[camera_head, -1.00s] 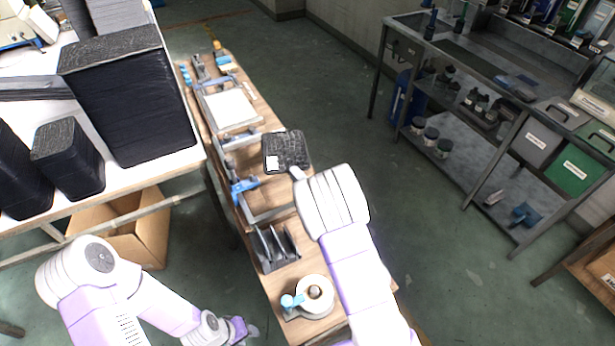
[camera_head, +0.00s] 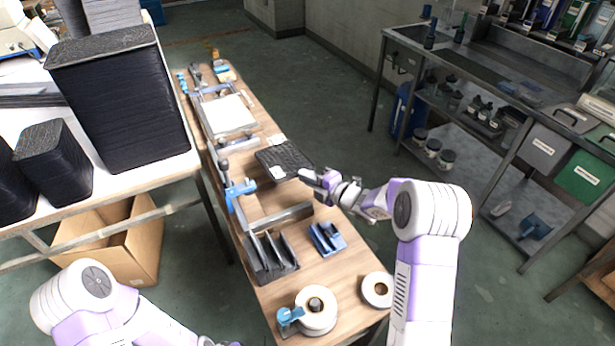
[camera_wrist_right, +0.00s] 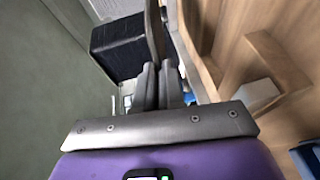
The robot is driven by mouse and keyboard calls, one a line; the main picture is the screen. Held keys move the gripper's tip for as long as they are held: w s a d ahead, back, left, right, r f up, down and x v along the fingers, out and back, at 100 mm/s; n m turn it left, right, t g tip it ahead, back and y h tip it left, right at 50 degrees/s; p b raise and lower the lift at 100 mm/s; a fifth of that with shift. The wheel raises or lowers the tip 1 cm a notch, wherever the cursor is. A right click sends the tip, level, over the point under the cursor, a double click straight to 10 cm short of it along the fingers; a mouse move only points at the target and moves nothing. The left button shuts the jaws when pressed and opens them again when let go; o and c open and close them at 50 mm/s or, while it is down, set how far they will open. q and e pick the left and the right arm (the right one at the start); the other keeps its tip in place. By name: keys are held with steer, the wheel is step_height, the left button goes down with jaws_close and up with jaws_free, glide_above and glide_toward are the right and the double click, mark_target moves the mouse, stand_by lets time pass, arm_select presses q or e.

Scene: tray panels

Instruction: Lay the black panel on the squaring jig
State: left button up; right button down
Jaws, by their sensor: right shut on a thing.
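The black panel (camera_head: 286,160), a dark rectangular sheet with white labels, is held out over the right side of the workbench. The grey metal fences with a blue clamp, which look like the squaring jig (camera_head: 280,216), are on the bench left of and below the panel. The panel hides part of the bench.
A white panel (camera_head: 228,114) sits in a grey frame farther up the bench. A slotted black rack (camera_head: 270,258), a blue holder (camera_head: 327,238) and tape rolls (camera_head: 377,290) stand at the near end. Tall black stacks (camera_head: 120,105) stand on the white table at left.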

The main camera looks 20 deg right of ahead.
step_height(320, 180, down, 5)
steer(key=shift+f+b, duration=0.2)
steer(key=shift+b, duration=0.85)
steer(key=shift+s+a+f+b, duration=0.1)
steer(key=shift+s+a+b, duration=0.1)
steer(key=shift+a+b, duration=0.5)
steer(key=shift+s+a+r+b, duration=0.15)
steer(key=shift+a+b, duration=0.1)
steer(key=shift+a, duration=0.9)
steer(key=shift+s+a+f+b, duration=0.2)
steer(key=shift+a+b, duration=0.3)
steer(key=shift+a, duration=0.4)
steer(key=shift+w+r+p, duration=0.1)
steer(key=shift+r+p, duration=0.5)
steer(key=shift+r, duration=0.8)
steer(key=shift+r, duration=0.2)
steer(key=shift+a+r+p, duration=0.1)
steer(key=shift+r+p, duration=0.2)
steer(key=shift+r, duration=0.55)
steer(key=shift+y, duration=0.3)
